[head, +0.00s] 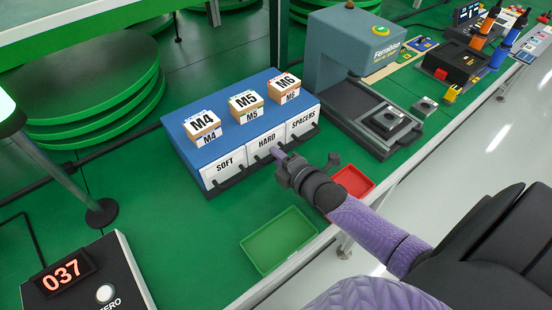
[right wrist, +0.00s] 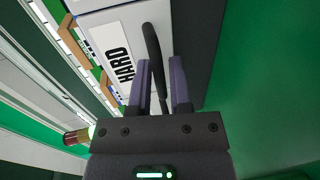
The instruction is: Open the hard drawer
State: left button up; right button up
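The blue cabinet (head: 183,148) stands on the green bench with three white-fronted drawers labelled SOFT, HARD and SPACERS. The hard drawer (head: 262,143) is the middle one and looks closed, about flush with its neighbours. It also shows in the right wrist view (right wrist: 112,30), with its black bar handle (right wrist: 151,45). My right gripper (head: 279,153) is at this drawer's front. In the right wrist view its two purple fingers (right wrist: 162,80) stand apart on either side of the handle, with a gap showing. My left gripper is not in view.
Boxes marked M4 (head: 202,124), M5 (head: 246,103) and M6 (head: 285,86) sit on the cabinet top. A green tray (head: 250,262) and a red tray (head: 363,181) lie in front. A grey press machine (head: 338,50) stands close on the right.

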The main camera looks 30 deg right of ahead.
jog(key=shift+w+f, duration=0.1)
jog(key=shift+w, duration=0.2)
grip_shut()
dwell(0.4)
dwell(0.6)
